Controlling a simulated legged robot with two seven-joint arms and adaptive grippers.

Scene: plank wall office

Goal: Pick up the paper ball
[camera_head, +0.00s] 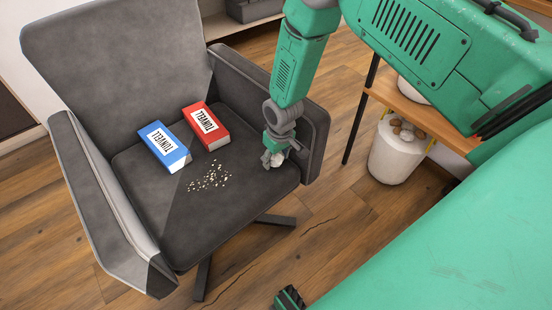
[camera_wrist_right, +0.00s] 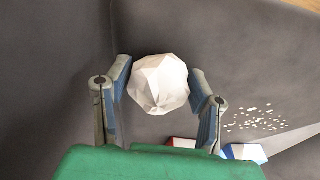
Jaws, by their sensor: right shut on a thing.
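The paper ball (camera_wrist_right: 158,84) is white and crumpled. In the wrist view it sits between the two fingers of my right gripper (camera_wrist_right: 160,88), which is shut on it. In the head view the paper ball (camera_head: 277,159) shows small below my right gripper (camera_head: 272,155), at the right side of the chair seat (camera_head: 235,215), near the armrest. I cannot tell whether the ball touches the seat. A small dark green part at the bottom edge of the head view may be my left gripper (camera_head: 290,298); its fingers are not clear.
A blue box (camera_head: 164,146) and a red box (camera_head: 206,126) lie on the grey chair, with crumbs (camera_head: 209,177) in front of them. The right armrest (camera_head: 285,100) is close to my right arm. A white bin (camera_head: 396,155) stands under a wooden shelf at the right.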

